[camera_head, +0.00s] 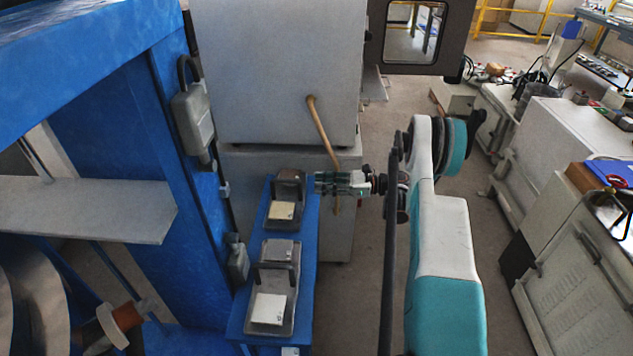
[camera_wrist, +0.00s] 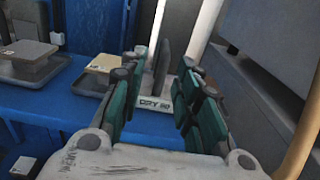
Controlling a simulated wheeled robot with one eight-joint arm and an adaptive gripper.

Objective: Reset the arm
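My gripper (camera_head: 319,183) is at the end of my arm, pointing left at the far end of a narrow blue bench (camera_head: 308,225). The wrist view shows its two green-padded fingers (camera_wrist: 160,98) spread apart, with nothing held between them. A grey upright part and a label reading "DRY" (camera_wrist: 154,105) show beyond the gap. A far metal holder (camera_head: 289,180) with a pale tile (camera_head: 281,211) stands just left of the fingertips; I cannot tell whether they touch. A nearer holder (camera_head: 278,252) bears another pale tile (camera_head: 266,308).
A large blue frame (camera_head: 165,120) stands left of the bench. A grey cabinet machine (camera_head: 275,70) with a tan bar (camera_head: 322,130) rises close behind my gripper. Floor (camera_head: 385,120) shows beyond my arm, and white machines (camera_head: 560,150) stand at the right.

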